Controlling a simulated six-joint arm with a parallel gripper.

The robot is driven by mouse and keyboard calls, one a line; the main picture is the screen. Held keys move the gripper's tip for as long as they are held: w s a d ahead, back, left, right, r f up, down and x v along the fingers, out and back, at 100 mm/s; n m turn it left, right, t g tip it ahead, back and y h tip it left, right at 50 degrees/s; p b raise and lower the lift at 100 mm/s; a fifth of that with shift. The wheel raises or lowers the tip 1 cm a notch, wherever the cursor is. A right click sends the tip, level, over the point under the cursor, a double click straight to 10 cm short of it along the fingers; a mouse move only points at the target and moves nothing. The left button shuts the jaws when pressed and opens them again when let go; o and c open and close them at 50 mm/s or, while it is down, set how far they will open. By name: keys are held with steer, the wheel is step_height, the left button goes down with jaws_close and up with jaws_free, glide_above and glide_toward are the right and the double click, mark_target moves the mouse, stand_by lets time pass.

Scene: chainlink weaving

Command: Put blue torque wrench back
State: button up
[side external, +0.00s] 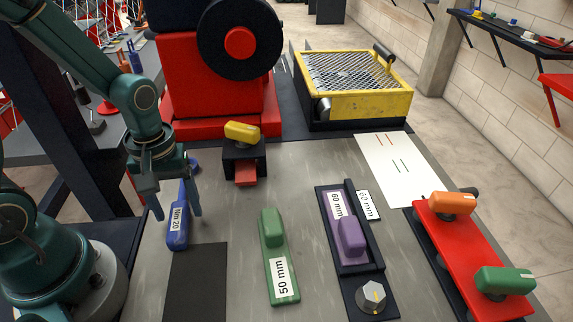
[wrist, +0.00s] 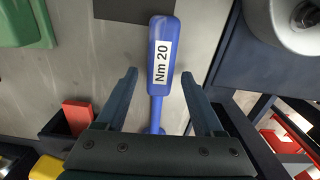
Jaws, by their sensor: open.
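The blue torque wrench (side external: 178,226), labelled "Nm 20", lies on the grey table, its thick handle toward the near side in the side view. In the wrist view the wrench (wrist: 161,60) runs up and down the picture. Its thin shaft passes between my fingers and its head end is partly hidden behind the gripper body. My gripper (side external: 177,213) points down over the wrench, with one finger on each side. In the wrist view my gripper (wrist: 158,75) is open, with a gap between the wrench and each finger.
A dark flat pad (side external: 195,283) lies at the near end of the handle. A black block with red and yellow parts (side external: 244,160) stands to the right. A green 50 mm piece (side external: 279,260) and a dark fixture with purple pieces (side external: 350,245) are farther right.

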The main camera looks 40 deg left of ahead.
step_height(320, 180, up, 4)
steer(key=shift+w+r, duration=0.1)
steer(key=shift+r, duration=0.05)
steer(key=shift+d+r, duration=0.1)
steer(key=shift+r, duration=0.55)
steer(key=s+d+r+m+t, duration=0.3)
steer(key=r+m+t, duration=0.2)
steer(key=r+m, duration=0.4)
steer(key=shift+s+d+m+t, duration=0.25)
steer(key=shift+s+m+t, duration=0.05)
steer(key=shift+s, duration=0.1)
stand_by(0.5)
